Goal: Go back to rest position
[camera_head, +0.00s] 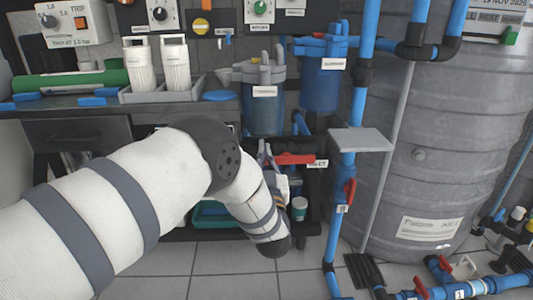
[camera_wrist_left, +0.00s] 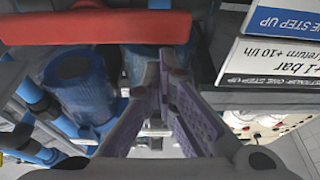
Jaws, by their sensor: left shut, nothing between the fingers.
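My left arm comes in from the left in the head view and bends down past the bench. My left gripper (camera_head: 265,155) is small and partly hidden there, beside a red valve handle (camera_head: 295,158). In the left wrist view my left gripper (camera_wrist_left: 166,70) has its purple-padded fingertips together with nothing between them. The red handle (camera_wrist_left: 95,27) lies across the top of that view, close to the fingertips; I cannot tell whether they touch. My right gripper is in neither view.
Blue filter housings (camera_head: 264,105) hang behind the gripper. A blue vertical pipe (camera_head: 346,210) with a grey plate (camera_head: 361,140) stands to its right, before a large grey tank (camera_head: 440,130). White cartridges sit in a tray (camera_head: 160,96) on the bench. Tiled floor (camera_head: 215,265) is open in front.

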